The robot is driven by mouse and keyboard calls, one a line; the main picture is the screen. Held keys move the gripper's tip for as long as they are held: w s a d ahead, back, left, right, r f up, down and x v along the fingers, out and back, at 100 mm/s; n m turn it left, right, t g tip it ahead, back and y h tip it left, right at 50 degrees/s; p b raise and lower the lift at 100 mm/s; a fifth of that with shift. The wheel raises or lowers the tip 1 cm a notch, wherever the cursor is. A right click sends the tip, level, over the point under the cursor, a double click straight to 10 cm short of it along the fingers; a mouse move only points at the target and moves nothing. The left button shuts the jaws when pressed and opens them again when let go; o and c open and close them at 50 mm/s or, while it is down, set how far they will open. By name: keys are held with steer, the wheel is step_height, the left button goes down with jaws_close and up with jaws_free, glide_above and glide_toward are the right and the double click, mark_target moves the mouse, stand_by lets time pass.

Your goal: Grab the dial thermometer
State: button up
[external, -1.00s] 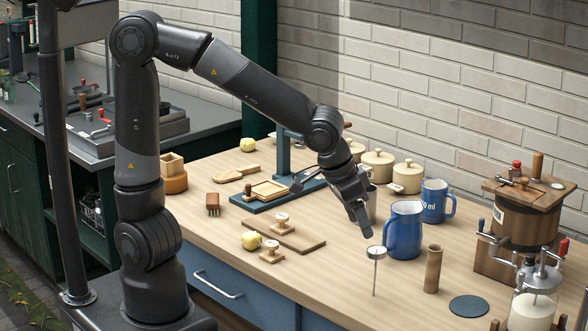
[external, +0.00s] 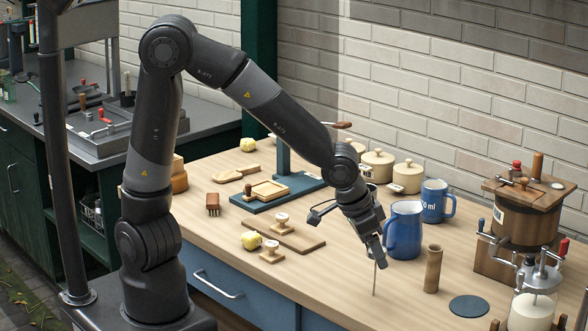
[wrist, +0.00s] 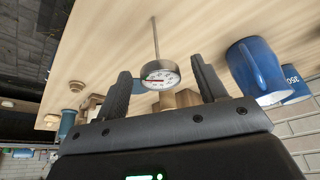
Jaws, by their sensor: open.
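The dial thermometer has a round white dial with a red needle and a thin metal stem. In the wrist view its dial (wrist: 160,75) lies between the two open fingers of my gripper (wrist: 162,82), with a gap visible on either side. In the external view its stem (external: 375,280) stands upright at the table's front edge area, and the dial is hidden behind my gripper (external: 376,250). My gripper is open and empty, pointing down at the thermometer's top.
A blue mug (external: 403,232) stands just behind my gripper, with a second blue mug (external: 436,202) beyond it. A wooden cylinder (external: 432,270) stands to the right, near a dark round disc (external: 469,306). A wooden board with stamps (external: 290,237) lies to the left.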

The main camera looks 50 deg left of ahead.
mark_target(375, 273)
steer(key=shift+x, duration=1.45)
steer(key=shift+c, duration=0.3)
steer(key=c, duration=1)
